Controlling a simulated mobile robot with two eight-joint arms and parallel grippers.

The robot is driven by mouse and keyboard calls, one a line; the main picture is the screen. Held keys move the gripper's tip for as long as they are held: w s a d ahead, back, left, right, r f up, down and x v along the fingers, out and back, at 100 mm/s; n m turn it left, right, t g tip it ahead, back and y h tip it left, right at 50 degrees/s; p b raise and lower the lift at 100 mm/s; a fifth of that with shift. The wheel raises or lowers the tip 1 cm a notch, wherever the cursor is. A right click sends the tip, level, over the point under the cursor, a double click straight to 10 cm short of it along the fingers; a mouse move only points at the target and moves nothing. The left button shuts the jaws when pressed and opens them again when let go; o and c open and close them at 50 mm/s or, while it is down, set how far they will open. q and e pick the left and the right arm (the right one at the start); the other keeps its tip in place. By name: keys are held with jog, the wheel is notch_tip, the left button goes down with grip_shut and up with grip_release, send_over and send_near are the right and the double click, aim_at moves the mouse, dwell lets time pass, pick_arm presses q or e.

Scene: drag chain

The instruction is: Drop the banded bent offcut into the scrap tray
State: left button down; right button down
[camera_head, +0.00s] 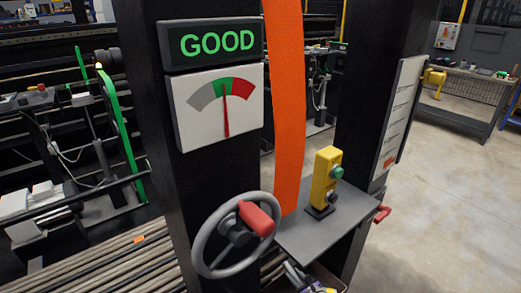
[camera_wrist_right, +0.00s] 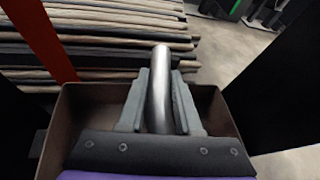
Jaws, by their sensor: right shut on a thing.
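A bent, shiny grey metal offcut (camera_wrist_right: 160,80) stands between the two grey fingers of my right gripper in the right wrist view. My right gripper (camera_head: 294,273) is shut on it; in the head view only a small part of this gripper shows at the bottom edge, below the grey shelf. No band shows on the visible part of the offcut. A brown scrap tray (camera_wrist_right: 72,112) lies behind and below the fingers in the wrist view, with the offcut in front of it. The offcut's lower end is hidden by the gripper. My left gripper is in neither view.
A grey shelf (camera_head: 305,238) carries a yellow button box (camera_head: 323,180). A handwheel (camera_head: 204,240) with a red knob and a black post with a GOOD sign (camera_head: 216,43) stand left. An orange strip (camera_head: 285,110) hangs between the posts. Long bars (camera_wrist_right: 100,45) lie beyond the tray.

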jog(key=shift+f, duration=0.25)
jog(key=c, duration=0.5)
grip_release()
jog(key=p+v, duration=0.1)
jog(key=v, duration=0.9)
jog(key=shift+s+d+r, duration=0.2)
jog(key=shift+s+r, duration=0.05)
jog(key=shift+s, duration=0.05)
